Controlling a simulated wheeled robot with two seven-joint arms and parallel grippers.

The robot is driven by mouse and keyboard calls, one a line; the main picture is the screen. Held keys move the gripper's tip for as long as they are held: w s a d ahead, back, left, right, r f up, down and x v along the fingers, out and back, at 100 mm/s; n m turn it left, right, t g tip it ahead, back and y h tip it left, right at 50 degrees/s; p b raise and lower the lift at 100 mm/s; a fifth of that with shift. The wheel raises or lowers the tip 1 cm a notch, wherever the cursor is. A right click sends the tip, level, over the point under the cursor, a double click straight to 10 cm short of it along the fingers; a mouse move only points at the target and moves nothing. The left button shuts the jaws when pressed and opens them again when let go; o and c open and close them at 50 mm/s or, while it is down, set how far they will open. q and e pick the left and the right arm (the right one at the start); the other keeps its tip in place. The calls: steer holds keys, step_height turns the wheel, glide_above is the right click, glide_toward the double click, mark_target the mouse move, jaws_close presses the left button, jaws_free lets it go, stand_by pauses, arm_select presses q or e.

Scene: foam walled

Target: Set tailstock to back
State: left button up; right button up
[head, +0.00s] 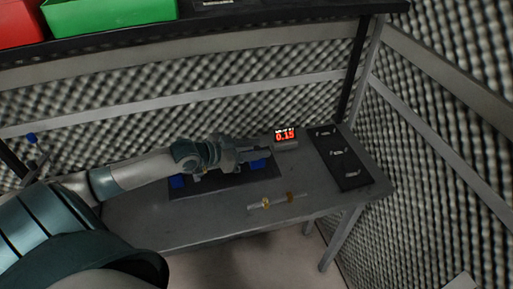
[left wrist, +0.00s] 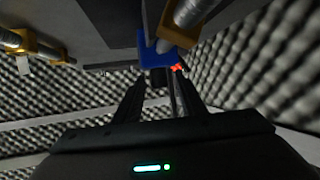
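A dark base plate (head: 232,187) lies on the grey bench with a blue block (head: 177,181) at its left end and another blue block (head: 259,164) near its right end. I cannot tell for certain which part is the tailstock. My left gripper (head: 266,154) reaches over the plate from the left, near the right block, and hides the plate's middle. In the left wrist view a blue block (left wrist: 152,52) stands just beyond the fingertips of the left gripper (left wrist: 160,84). The fingers are apart, with a small dark part showing between them; contact cannot be told. My right gripper is not in view.
A display (head: 285,134) reads 0.15 in red behind the plate. A black panel with several metal handles (head: 340,153) lies at the right. A rod with yellow collars (head: 277,202) lies in front. Foam walls close the back and right; bins (head: 108,14) stand on the shelf above.

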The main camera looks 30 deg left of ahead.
arm_select(q)
jaws_close()
steer(key=shift+w+d+r, duration=0.1)
steer(key=shift+w+d, duration=0.85)
steer(key=shift+w, duration=0.2)
steer(key=shift+c, duration=0.2)
jaws_free()
steer(key=shift+o, duration=0.2)
steer(key=shift+w+d, duration=0.15)
